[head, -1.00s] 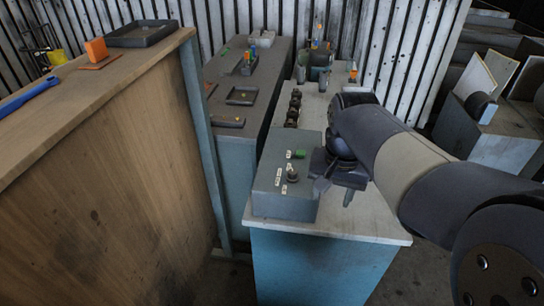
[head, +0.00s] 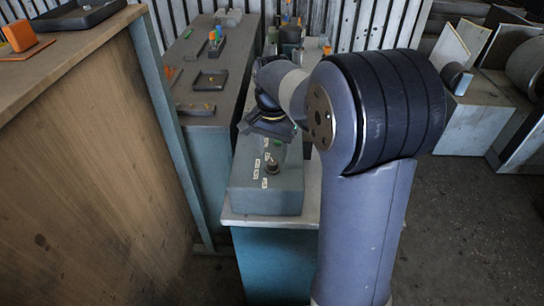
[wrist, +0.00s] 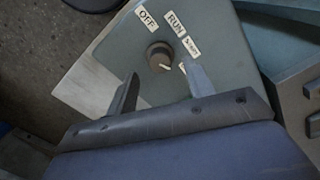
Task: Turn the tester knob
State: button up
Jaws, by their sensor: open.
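The tester is a grey-green box (head: 265,198) on the near end of a pale-topped bench. Its dark round knob (head: 272,167) stands on the top face beside white labels. In the wrist view the knob (wrist: 158,56) has a white pointer mark facing lower right. Labels read OFF (wrist: 147,18) and RUN (wrist: 176,24); a third is small, and another is partly hidden by a finger. My gripper (wrist: 164,74) is open and empty, its fingers apart with the knob just beyond the gap. In the head view my gripper (head: 268,125) hangs over the box's far part, fingertips unclear.
A wooden-sided counter (head: 90,150) with an orange block (head: 20,36) stands at left. A grey bench (head: 222,75) with small trays runs behind. Boxes and panels (head: 468,110) stand at right. The floor (head: 470,230) at right front is clear.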

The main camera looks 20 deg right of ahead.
aim_at(273, 162)
jog(key=shift+f, duration=1.6)
jog(key=c, duration=1)
